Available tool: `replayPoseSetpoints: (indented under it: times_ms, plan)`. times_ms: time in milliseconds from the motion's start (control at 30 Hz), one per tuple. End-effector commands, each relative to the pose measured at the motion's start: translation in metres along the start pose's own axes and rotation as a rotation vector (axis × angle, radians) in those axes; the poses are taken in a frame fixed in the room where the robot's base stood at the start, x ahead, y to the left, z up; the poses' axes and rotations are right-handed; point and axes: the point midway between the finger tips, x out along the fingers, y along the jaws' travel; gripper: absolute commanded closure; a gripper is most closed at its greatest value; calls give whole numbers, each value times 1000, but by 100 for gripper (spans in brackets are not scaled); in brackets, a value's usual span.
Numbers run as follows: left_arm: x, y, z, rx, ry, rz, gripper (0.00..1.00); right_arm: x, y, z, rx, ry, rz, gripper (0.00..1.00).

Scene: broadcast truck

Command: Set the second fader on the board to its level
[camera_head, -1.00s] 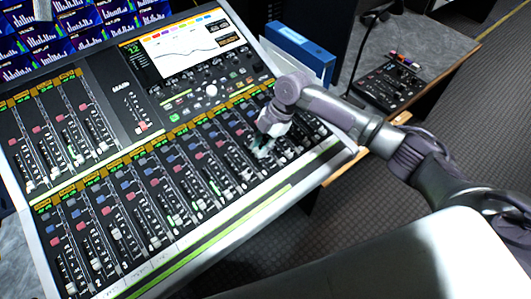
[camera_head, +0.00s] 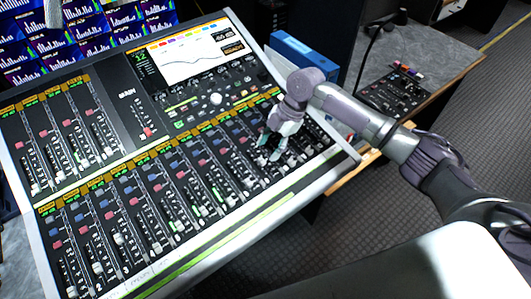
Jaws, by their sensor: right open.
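The mixing board (camera_head: 290,190) fills the left and middle of the head view, tilted, with rows of faders, red and blue buttons and a bright screen. Several faders (camera_head: 120,239) run along its lower bank, their caps at differing heights. My right gripper (camera_head: 268,150) hangs over the right part of the lower bank, fingers pointing down at the fader strips. It is open, with nothing seen between its fingers. Whether its fingertips touch a cap is too small to tell. My left gripper is out of view.
A blue binder (camera_head: 303,53) stands behind the board's right edge. A small black control box (camera_head: 394,90) sits on the grey desk to the right, with a gooseneck microphone beside it. Monitors (camera_head: 95,35) stand at the back left. Dark floor lies clear at the right.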

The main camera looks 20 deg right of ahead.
Motion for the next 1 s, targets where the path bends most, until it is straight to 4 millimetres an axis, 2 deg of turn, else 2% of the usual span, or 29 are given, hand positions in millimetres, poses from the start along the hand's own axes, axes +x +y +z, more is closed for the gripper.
replayPoseSetpoints:
  times_ms: [33,200,400,567,1000]
  plan:
    - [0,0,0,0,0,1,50,-13,1,1,0,-2,4,50]
    - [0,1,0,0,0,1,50,-48,1,0,1,-1,2,50]
    - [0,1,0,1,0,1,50,-73,1,0,0,0,1,50]
    - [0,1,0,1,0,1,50,-80,0,0,1,1,-2,50]
    - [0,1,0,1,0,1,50,-80,1,0,1,0,-2,50]
